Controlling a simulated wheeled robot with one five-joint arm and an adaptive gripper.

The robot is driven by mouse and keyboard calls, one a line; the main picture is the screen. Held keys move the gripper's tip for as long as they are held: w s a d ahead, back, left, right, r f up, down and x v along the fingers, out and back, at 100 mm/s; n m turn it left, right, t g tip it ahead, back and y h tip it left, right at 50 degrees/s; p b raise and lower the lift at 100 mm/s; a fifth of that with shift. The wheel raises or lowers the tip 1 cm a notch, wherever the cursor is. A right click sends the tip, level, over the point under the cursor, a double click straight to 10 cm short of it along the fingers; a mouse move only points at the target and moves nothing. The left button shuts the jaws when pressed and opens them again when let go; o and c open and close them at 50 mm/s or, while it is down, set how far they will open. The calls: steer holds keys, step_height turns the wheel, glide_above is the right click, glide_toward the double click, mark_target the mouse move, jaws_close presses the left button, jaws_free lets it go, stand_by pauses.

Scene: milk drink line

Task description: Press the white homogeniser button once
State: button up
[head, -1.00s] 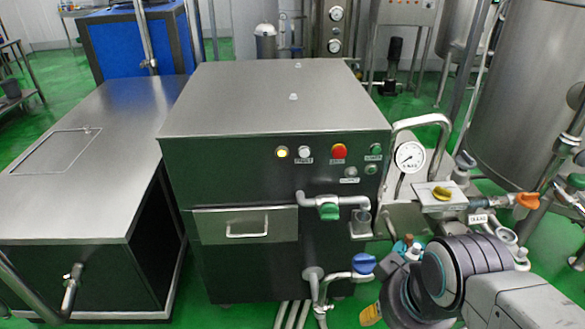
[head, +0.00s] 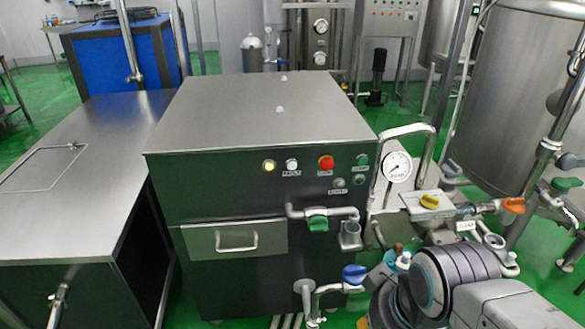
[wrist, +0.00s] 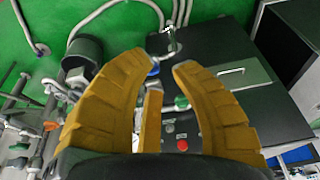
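The white button (head: 292,165) is on the dark front panel of the steel-topped homogeniser (head: 235,185). It sits between a lit yellow lamp (head: 269,166) and a red button (head: 326,162). In the wrist view the homogeniser lies beyond my gripper (wrist: 162,62), whose yellow fingers are apart with nothing between them. The red button (wrist: 182,145) shows there between the fingers; I cannot make out the white button in that view. In the head view my arm is at the lower right, with only a bit of yellow finger at the bottom edge, clear of the panel.
A pressure gauge (head: 397,167), bent pipes and a green valve handle (head: 318,223) stick out near the panel's right side. A blue valve handle (head: 355,274) is lower down. A steel table (head: 85,165) stands left. A large tank (head: 520,95) is at the right.

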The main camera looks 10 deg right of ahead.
jaws_close()
steer(key=shift+c, duration=1.9)
jaws_free()
